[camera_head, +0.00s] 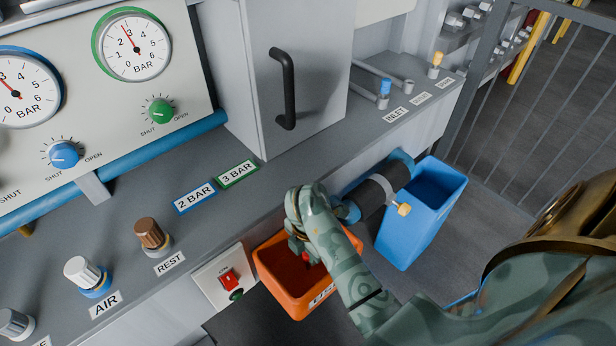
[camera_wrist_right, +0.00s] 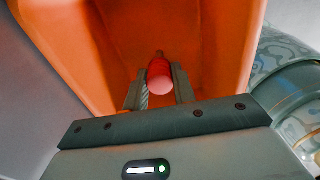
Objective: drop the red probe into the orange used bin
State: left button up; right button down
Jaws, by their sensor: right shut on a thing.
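The orange used bin (camera_head: 273,262) hangs at the front of the grey bench, below the 3 BAR label. My right gripper (camera_head: 305,257) reaches down over its opening, with the arm coming from the lower right. In the right wrist view, the gripper (camera_wrist_right: 160,88) is shut on the red probe (camera_wrist_right: 160,76), which has a pale pink end. The orange walls of the bin (camera_wrist_right: 225,40) surround the probe there. In the head view only a small red part of the probe (camera_head: 307,257) shows; the hand hides the rest. My left gripper is not in view.
A blue bin (camera_head: 412,222) stands right of the orange one, with a dark cylinder (camera_head: 372,192) between them. A red switch (camera_head: 229,279) is just left of the orange bin. Knobs and a cabinet with a black handle (camera_head: 285,88) line the bench.

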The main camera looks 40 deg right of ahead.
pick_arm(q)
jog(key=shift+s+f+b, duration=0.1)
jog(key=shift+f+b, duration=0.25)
pick_arm(e)
jog(key=shift+f, duration=0.5)
jog(key=c, duration=1.1)
grip_release()
jog(key=shift+o, duration=0.2)
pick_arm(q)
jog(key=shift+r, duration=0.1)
pick_arm(e)
jog(key=shift+r, duration=0.1)
pick_arm(q)
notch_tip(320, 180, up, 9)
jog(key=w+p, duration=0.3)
jog(key=p, duration=0.6)
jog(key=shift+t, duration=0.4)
pick_arm(e)
notch_tip(320, 180, up, 16)
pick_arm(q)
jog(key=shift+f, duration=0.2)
pick_arm(e)
jog(key=shift+r, duration=0.1)
